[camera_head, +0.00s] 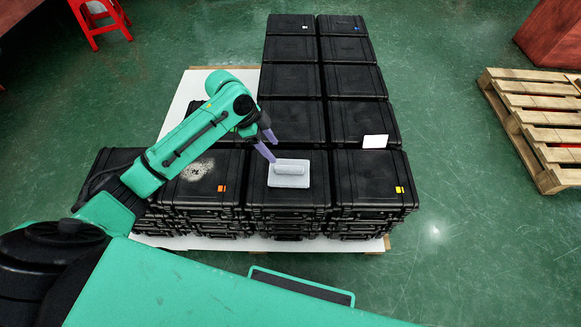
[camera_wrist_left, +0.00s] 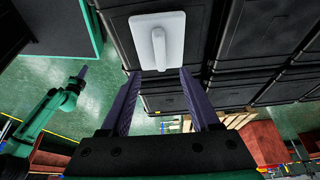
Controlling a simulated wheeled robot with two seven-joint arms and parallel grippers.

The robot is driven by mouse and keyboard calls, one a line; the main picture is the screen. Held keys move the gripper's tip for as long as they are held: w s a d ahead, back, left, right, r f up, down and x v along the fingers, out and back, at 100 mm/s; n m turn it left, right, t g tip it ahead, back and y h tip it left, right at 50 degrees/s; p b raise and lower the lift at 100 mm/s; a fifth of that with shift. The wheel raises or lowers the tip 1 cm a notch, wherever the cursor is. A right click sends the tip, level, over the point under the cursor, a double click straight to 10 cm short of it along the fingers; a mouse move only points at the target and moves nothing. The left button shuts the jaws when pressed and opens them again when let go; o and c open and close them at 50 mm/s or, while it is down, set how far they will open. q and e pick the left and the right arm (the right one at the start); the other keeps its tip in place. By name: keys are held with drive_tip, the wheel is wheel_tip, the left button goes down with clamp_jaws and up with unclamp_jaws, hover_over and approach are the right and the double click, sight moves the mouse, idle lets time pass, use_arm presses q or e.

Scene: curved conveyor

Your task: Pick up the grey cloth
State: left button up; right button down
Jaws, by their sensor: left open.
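No limp grey cloth shows. A light grey, flat rectangular pad with a raised bar (camera_head: 289,173) lies on top of a black case in the front row. It also shows in the left wrist view (camera_wrist_left: 158,40), just beyond the fingertips. My left gripper (camera_head: 273,151) has two purple fingers, open and empty. It is above and beside the pad's upper left corner in the head view, and appears apart from it.
Stacked black cases (camera_head: 359,120) stand on a white-topped pallet (camera_head: 190,95). A white card (camera_head: 375,141) lies on one case. A wooden pallet (camera_head: 545,120) and a red box (camera_head: 553,35) are at the right. A red stool (camera_head: 100,18) is at the upper left. Green floor (camera_head: 455,200) is clear.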

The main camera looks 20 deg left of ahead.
use_arm(q)
hover_over(286, 167)
drive_tip(key=a, duration=0.2)
drive_tip(key=f, duration=0.4)
drive_tip(key=shift+s+a+b, duration=0.15)
drive_tip(key=shift+s+b, duration=0.15)
drive_tip(key=b+x, duration=0.1)
drive_tip(key=x, duration=0.5)
drive_tip(key=shift+a+f, duration=0.1)
drive_tip(key=shift+a, duration=0.05)
clamp_jaws()
use_arm(e)
drive_tip(key=shift+w+a+f, duration=0.15)
drive_tip(key=shift+w+f, duration=0.15)
drive_tip(key=shift+w, duration=0.2)
drive_tip(key=shift+w+a+f, duration=0.15)
drive_tip(key=shift+w+f, duration=0.1)
drive_tip(key=shift+w, duration=0.25)
